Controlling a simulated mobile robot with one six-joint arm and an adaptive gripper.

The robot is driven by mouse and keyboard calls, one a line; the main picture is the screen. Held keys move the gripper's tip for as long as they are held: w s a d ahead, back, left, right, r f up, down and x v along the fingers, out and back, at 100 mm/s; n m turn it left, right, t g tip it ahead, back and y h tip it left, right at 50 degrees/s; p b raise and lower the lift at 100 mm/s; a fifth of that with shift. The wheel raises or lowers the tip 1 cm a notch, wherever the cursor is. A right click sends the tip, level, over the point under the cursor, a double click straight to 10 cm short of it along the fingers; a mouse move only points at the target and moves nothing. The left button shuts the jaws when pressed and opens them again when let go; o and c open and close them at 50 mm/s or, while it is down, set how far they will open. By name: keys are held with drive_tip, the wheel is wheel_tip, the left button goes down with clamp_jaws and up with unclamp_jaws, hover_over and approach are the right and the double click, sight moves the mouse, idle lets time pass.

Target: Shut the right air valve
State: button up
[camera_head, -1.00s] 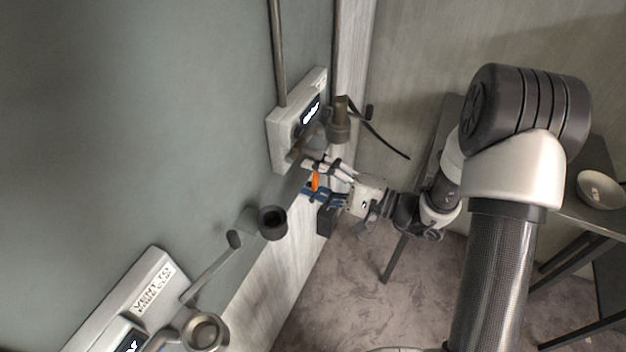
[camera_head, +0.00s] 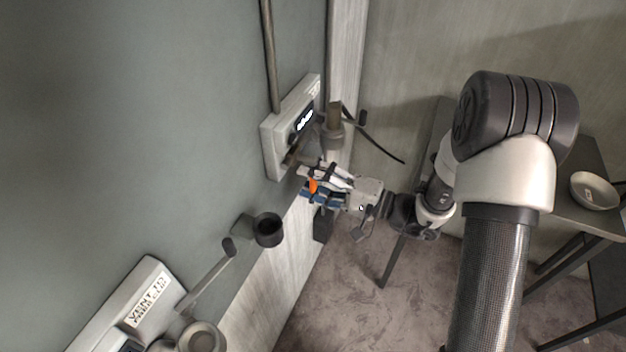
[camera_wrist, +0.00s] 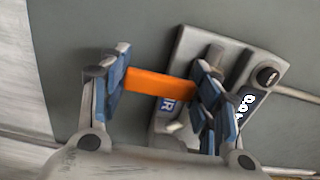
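The right air valve is a pale wall box (camera_head: 273,152) with a lit display, on the wall ahead of my gripper in the head view. In the wrist view its box (camera_wrist: 190,48) shows a black knob, display digits and a label partly hidden by my fingers. An orange handle (camera_wrist: 160,84) lies crosswise between my finger pads and meets both; it also shows in the head view (camera_head: 313,186). My gripper (camera_head: 312,185) is shut on this handle, below the box. How the handle joins the valve is hidden.
A second wall box (camera_head: 125,310) with a lever and round fittings is at lower left. A dark cup-like fitting (camera_head: 268,230) sticks out from the wall between the boxes. A bowl (camera_head: 594,190) rests on a table at right. A pipe (camera_head: 268,55) runs up the wall.

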drive_tip(key=o, duration=0.5)
drive_tip(key=shift+c, duration=0.2)
drive_tip(key=v, duration=1.2)
